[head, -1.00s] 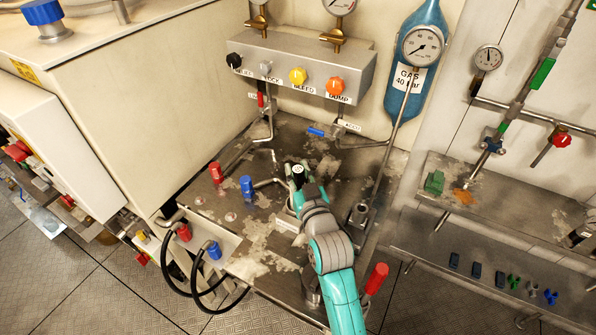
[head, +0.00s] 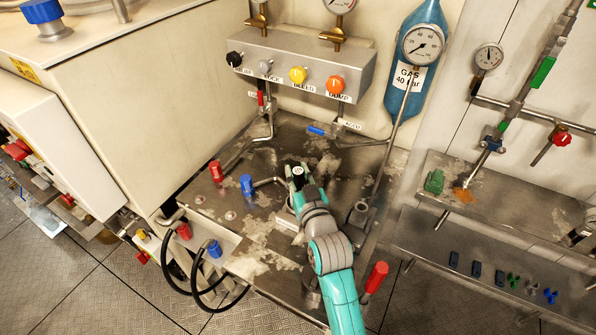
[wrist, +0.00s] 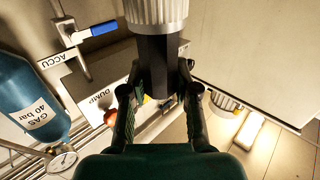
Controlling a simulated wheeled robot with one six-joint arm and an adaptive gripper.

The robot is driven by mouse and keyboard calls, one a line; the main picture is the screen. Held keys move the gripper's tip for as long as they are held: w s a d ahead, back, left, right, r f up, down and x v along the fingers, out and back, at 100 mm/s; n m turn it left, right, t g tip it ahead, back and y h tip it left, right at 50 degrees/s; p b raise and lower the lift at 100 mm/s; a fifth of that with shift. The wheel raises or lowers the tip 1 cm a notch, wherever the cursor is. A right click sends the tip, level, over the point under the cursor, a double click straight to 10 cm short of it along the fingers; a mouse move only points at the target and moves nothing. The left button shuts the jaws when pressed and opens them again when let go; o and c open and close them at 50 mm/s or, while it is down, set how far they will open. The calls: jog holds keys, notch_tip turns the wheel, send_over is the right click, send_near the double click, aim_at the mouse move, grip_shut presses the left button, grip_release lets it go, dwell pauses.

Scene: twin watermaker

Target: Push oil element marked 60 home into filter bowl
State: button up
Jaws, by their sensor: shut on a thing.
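My gripper (head: 299,180) is over the bench, shut on the oil element. In the head view the element shows only as a dark end with a small round pale mark (head: 298,170); its number is too small to read. In the wrist view my gripper (wrist: 157,75) has a finger on each side of the element's dark block-shaped grip (wrist: 155,62). A pale, ribbed cylindrical part (wrist: 157,12) adjoins it at the top edge. I cannot make out the filter bowl; how deep the element sits is hidden.
Blue (head: 247,186) and red (head: 216,172) capped fittings stand left of my gripper on the stained bench (head: 265,235). A red-handled lever (head: 376,278) rises right of my arm. The valve block (head: 300,68) and gas bottle (head: 423,60) are behind.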

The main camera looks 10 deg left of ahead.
aim_at(300, 189)
jog(key=shift+f, duration=2.2)
